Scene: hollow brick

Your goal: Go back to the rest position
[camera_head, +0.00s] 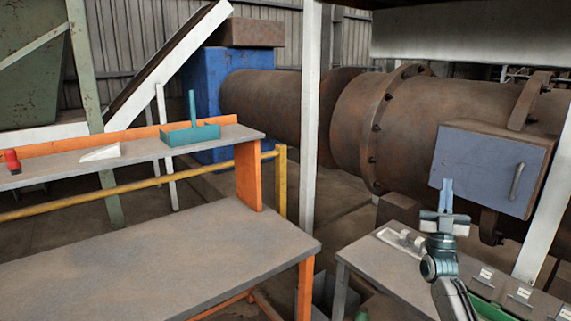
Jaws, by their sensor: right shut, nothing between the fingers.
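My right gripper (446,196) shows at the lower right, on an arm that comes up from the bottom edge. Its fingers point up and are shut with nothing between them. It is raised over the grey bench (366,262) at the right, in front of the rusty drum and the blue-grey box, and touches nothing that I can see. My left gripper is out of view. No hollow brick can be made out for certain.
An empty grey table (150,262) fills the lower left. Behind it, an orange-edged shelf (60,170) holds a teal tray (190,135), a white wedge (101,153) and a red object (12,161). A white post (311,120) stands mid-view. The right bench carries small fixtures.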

